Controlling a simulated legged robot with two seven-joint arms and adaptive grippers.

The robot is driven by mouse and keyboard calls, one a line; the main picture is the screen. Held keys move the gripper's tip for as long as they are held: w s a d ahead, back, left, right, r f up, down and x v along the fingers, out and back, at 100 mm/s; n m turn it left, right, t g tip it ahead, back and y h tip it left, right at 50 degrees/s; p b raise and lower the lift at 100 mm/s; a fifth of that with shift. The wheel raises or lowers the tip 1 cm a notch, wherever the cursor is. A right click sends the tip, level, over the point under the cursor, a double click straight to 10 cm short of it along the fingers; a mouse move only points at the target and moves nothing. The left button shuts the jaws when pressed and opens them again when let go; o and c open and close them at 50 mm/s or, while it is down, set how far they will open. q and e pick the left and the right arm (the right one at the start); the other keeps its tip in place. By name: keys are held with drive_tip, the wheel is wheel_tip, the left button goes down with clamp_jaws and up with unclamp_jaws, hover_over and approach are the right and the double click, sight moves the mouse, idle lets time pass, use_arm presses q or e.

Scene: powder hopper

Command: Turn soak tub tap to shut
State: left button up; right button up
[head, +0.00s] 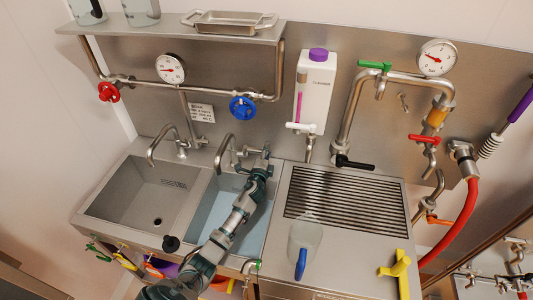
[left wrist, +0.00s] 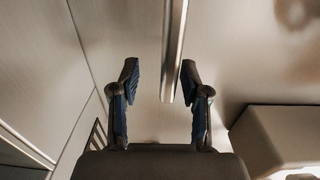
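The soak tub (head: 236,232) is the right-hand basin of the sink and holds bluish liquid. A curved metal tap (head: 223,150) stands at its back edge. My left arm reaches over the tub from below. My left gripper (head: 264,155) is at the back of the tub, just right of the tap's base, and hides part of the fittings there. In the left wrist view, the left gripper (left wrist: 160,80) has its two fingers apart. A metal bar (left wrist: 174,45) shows between and beyond the fingertips. I cannot tell if it is the tap's handle. My right gripper is not in view.
An empty basin (head: 133,190) with its own tap (head: 165,142) lies to the left. A white cleaner bottle (head: 315,90) hangs behind, right of my gripper. A slatted drain (head: 345,205) and a clear jug (head: 304,240) with a blue handle are to the right.

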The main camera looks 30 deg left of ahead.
use_arm(q)
drive_tip(key=shift+s+r, duration=0.15)
drive_tip(key=shift+s, duration=0.05)
drive_tip(key=p+v, duration=0.3)
drive_tip(key=v, duration=0.6)
drive_tip(key=shift+w, duration=0.1)
drive_tip(key=shift+r, duration=0.2)
